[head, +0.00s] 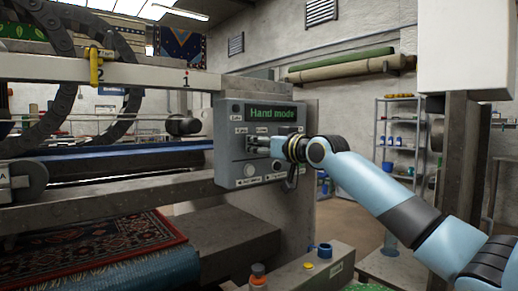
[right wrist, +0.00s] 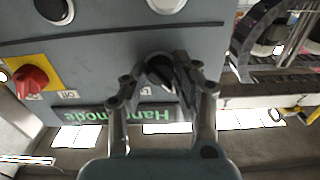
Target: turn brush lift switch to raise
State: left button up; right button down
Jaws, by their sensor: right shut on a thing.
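The grey control panel (head: 232,160) shows "Hand mode" in green letters on its display (head: 270,113). My right gripper (head: 272,147) reaches it from the right, at the middle of the panel face. In the right wrist view, which is upside down, my right gripper (right wrist: 168,72) has its two fingers shut on a black rotary switch (right wrist: 160,68). The fingers hide part of the switch and its labels, so I cannot read its setting. My left gripper is not in view.
A red knob on a yellow plate (right wrist: 32,82) sits apart from the gripper on the same panel. Round buttons (head: 250,170) line the panel's lower part. A patterned rug (head: 90,250) lies on the machine at left. A shelf (head: 398,130) stands behind my arm.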

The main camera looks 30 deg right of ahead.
jog(key=shift+f, duration=0.15)
dwell(0.4)
jog(key=c, duration=1)
grip_release()
jog(key=shift+s, duration=0.15)
jog(key=s, duration=0.7)
jog(key=shift+s+d, duration=0.1)
jog(key=shift+d, duration=0.15)
